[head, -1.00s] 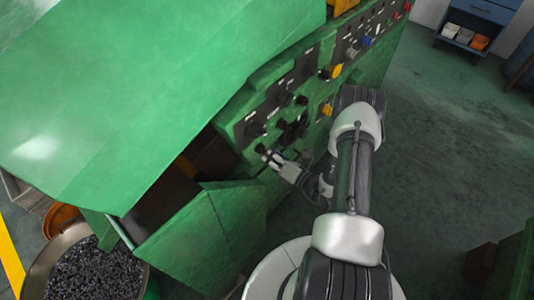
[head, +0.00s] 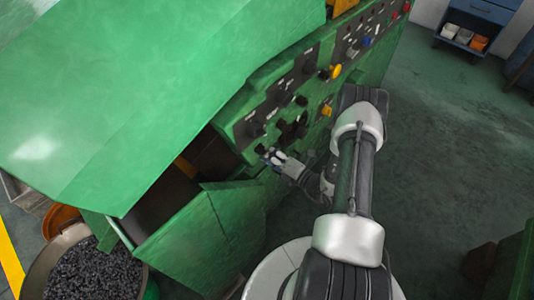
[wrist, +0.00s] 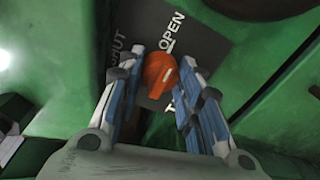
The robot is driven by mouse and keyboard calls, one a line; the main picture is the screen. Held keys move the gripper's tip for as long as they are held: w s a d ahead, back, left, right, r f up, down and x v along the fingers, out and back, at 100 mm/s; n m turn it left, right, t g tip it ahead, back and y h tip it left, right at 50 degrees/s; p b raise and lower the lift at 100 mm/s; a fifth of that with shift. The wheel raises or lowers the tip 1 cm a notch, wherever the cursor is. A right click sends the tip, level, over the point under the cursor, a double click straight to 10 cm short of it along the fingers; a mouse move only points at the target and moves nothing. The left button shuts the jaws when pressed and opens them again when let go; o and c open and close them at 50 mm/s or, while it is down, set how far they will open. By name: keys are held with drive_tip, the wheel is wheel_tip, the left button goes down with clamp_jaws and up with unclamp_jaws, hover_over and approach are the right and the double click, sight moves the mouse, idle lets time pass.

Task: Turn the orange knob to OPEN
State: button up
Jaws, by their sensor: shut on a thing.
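The orange knob (wrist: 160,74) sits on a dark plate (wrist: 205,45) in the wrist view. The plate carries the word OPEN (wrist: 172,34) above the knob and the word SHUT (wrist: 117,50) to its left. My gripper (wrist: 162,62) has one finger on each side of the knob and is shut on it. In the head view my gripper (head: 269,154) is at the lower end of the green machine's control panel (head: 298,88), and the knob is hidden there.
Black knobs (head: 293,127) and a yellow button (head: 327,110) are close to my gripper on the panel. A green chute (head: 208,236) juts out below, with a bin of dark small parts (head: 95,280) at its left. The floor (head: 445,140) at the right is open.

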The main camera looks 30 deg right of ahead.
drive_tip(key=o, duration=1.1)
drive_tip(key=shift+c, duration=0.2)
